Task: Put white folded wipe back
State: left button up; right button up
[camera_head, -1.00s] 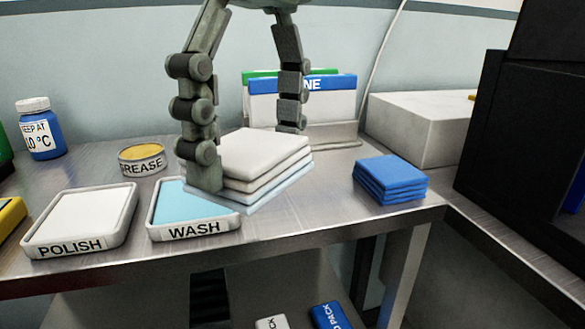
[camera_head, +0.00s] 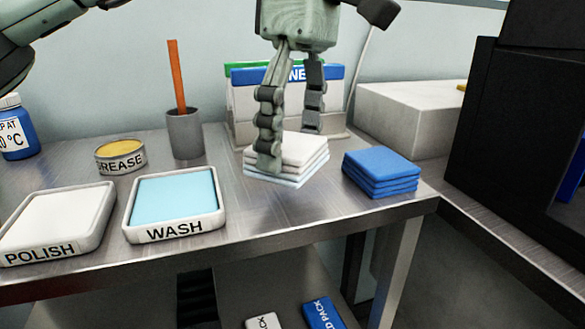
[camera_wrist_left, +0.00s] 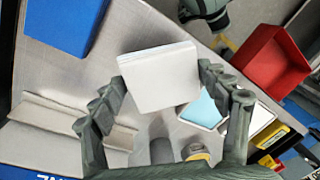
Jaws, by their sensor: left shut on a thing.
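The white folded wipe (camera_head: 300,150) is a thick, layered square at the back middle of the steel table, between the grey cup and the blue folded wipe (camera_head: 382,172). My left gripper (camera_head: 290,147) is shut on it, with one finger at each side. In the left wrist view the wipe (camera_wrist_left: 160,78) sits between the two fingers, and the blue wipe (camera_wrist_left: 66,22) lies apart at upper left. I cannot tell whether the white wipe touches the table. My right gripper is not seen.
A file holder (camera_head: 240,103) with blue and green tabs stands close behind the wipe. The WASH tray (camera_head: 175,231), POLISH tray (camera_head: 45,250), GREASE tin (camera_head: 120,157) and grey cup (camera_head: 185,135) with an orange stick stand left. A white block (camera_head: 405,118) is right. Table front centre is clear.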

aim_at(295, 141)
pick_arm(q)
notch_tip(295, 141, down, 4)
jog(key=shift+r, duration=0.1)
jog(key=o, duration=1.5)
jog(key=shift+o, duration=0.2)
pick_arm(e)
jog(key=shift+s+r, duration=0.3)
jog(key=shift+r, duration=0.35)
pick_arm(q)
jog(key=shift+r, duration=0.55)
jog(key=r, duration=0.3)
jog(key=r+p, duration=0.1)
jog(key=r, duration=0.1)
jog(key=shift+w+d+r, duration=0.15)
jog(key=shift+w+d, duration=0.1)
jog(key=shift+w, duration=0.05)
jog(key=shift+r, duration=0.55)
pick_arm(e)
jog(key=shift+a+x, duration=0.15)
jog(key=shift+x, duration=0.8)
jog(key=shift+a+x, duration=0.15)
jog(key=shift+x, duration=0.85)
